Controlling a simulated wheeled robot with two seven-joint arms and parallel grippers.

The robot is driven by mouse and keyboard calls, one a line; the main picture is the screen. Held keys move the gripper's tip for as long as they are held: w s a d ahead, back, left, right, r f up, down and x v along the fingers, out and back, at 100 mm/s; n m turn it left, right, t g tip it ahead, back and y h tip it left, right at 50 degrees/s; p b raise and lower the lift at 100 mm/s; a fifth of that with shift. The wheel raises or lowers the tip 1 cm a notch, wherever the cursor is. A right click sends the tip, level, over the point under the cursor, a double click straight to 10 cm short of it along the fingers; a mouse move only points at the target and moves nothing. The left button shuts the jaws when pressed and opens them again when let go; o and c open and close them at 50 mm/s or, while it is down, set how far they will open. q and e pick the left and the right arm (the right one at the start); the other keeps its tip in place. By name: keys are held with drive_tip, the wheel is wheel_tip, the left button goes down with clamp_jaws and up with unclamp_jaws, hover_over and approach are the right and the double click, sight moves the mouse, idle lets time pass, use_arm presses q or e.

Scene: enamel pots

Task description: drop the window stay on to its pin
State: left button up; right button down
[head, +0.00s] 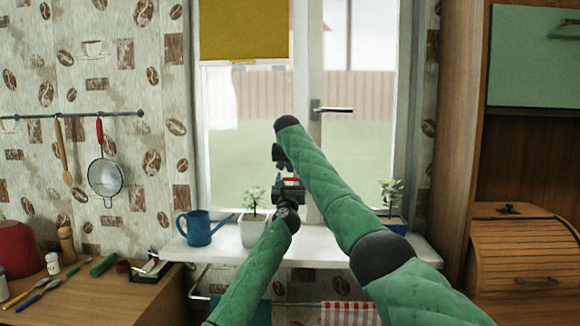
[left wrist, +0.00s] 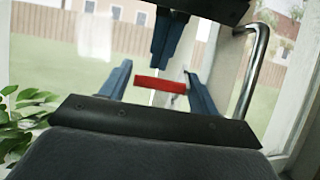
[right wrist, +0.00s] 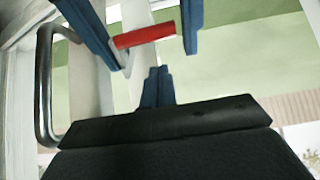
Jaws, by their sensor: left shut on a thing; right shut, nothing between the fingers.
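My left gripper (head: 289,184) is in front of the window, above the sill. In the left wrist view its blue fingers (left wrist: 160,88) are spread around a short red bar (left wrist: 160,85) and shut on it. The bar also shows in the right wrist view (right wrist: 145,36); I take it to be the window stay's grip, but cannot make out the rest of the stay. My right gripper (head: 281,160) is just above the left one. Its fingers (right wrist: 157,85) are together and empty, close to the red bar. I cannot make out the pin.
A silver window handle (head: 332,109) juts from the window frame beside the grippers. On the sill (head: 320,245) stand a blue watering can (head: 199,229), a white plant pot (head: 254,232) and a blue plant pot (head: 393,224). A yellow blind (head: 245,30) hangs above.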

drive_tip(key=shift+s+f, duration=0.3)
drive_tip(key=shift+s, duration=0.4)
drive_tip(key=shift+s+f, duration=0.3)
drive_tip(key=shift+s, duration=0.35)
